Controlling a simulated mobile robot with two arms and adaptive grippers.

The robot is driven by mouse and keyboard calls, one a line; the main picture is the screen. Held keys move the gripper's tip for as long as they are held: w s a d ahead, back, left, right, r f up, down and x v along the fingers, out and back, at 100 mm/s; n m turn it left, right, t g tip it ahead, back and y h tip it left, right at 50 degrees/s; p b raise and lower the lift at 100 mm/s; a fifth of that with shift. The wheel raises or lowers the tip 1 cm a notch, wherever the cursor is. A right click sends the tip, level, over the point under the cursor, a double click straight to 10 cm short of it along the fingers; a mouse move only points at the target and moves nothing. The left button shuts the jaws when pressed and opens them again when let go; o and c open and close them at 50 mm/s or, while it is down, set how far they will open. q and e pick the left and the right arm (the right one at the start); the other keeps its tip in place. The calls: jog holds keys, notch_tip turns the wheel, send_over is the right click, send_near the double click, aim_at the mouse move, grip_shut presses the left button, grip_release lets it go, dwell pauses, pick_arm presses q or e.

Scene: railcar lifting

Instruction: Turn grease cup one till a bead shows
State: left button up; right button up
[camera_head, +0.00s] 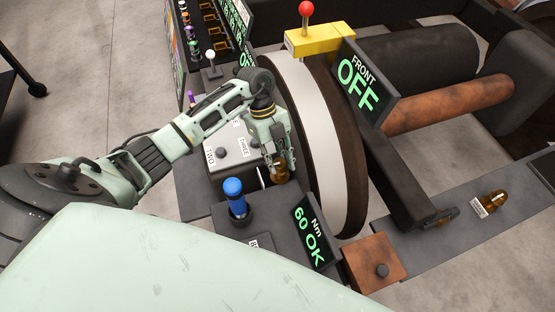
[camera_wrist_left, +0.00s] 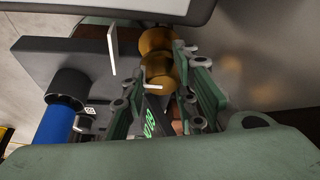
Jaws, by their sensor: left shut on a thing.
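A brass grease cup (camera_head: 281,177) stands beside the large dark wheel, at the edge of the grey panel labelled TWO and THREE. My left gripper (camera_head: 275,163) comes down on it from above and is shut on it. I cannot read which cup is number one. No grease bead can be made out. My right gripper is out of view.
A blue-handled tool (camera_head: 235,193) stands in a black socket close in front of the gripper. A display (camera_head: 311,232) reads "Nm 60 OK"; another (camera_head: 360,82) reads "FRONT OFF". The wheel (camera_head: 325,150) closes off the right side. Open floor (camera_head: 100,70) lies left.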

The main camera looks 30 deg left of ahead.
pick_arm(q)
jog(key=shift+s, duration=0.15)
jog(key=shift+c, duration=0.9)
jog(key=shift+a+f+m+g+b, duration=0.15)
jog(key=shift+m+g+b, duration=0.15)
jog(key=shift+m+b, duration=0.3)
jog(key=shift+m+g+y+b, duration=0.3)
jog(key=shift+m+y+b, duration=0.2)
jog(key=shift+m, duration=1.2)
grip_shut()
jog(key=o, duration=1)
grip_release()
